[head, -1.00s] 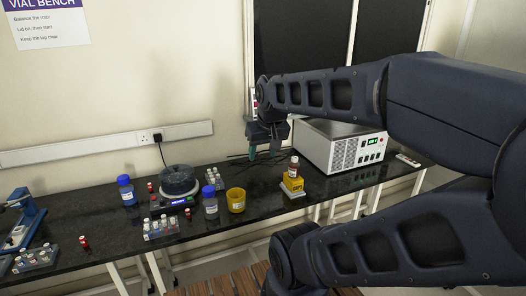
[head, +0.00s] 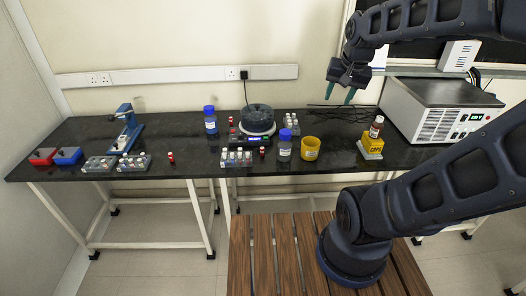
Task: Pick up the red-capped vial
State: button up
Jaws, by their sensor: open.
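A small red-capped vial (head: 171,157) stands alone on the black bench, right of the vial racks at the left. Another small red-topped vial (head: 231,121) stands just left of the dark round device. I cannot tell which of these the task means. My gripper (head: 339,95) hangs open and empty, fingers down, above the back of the bench. It is well right of the small vials and up-left of the brown bottle.
Vial racks (head: 99,164) stand at the front left, another rack (head: 236,158) near the middle. A blue-capped bottle (head: 210,124), a yellow cup (head: 310,150) and the dark round device (head: 257,118) crowd the middle. A white box device (head: 437,106) stands right. Bench space around the lone vial is clear.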

jog(key=w+a+f+m+g, duration=0.1)
jog(key=w+a+f+m, duration=0.15)
jog(key=w, duration=0.25)
jog(key=w+a+f+m, duration=0.1)
jog(key=w+a+m, duration=0.1)
jog(key=w+m, duration=0.15)
jog(key=m+g, duration=0.3)
jog(key=m, duration=1.1)
send_over(262, 148)
notch_tip(262, 148, down, 24)
jog(key=shift+w+f+h, duration=0.3)
jog(key=shift+w+f, duration=0.2)
jog(key=shift+f, duration=0.15)
notch_tip(262, 148, down, 5)
jog(key=shift+d+r, duration=0.1)
jog(key=shift+r, duration=0.1)
jog(key=shift+s+f, duration=0.25)
jog(key=shift+f, duration=1.1)
jog(key=shift+s+f, duration=0.2)
jog(key=shift+f, duration=1.1)
grip_shut()
jog(key=shift+r, duration=0.1)
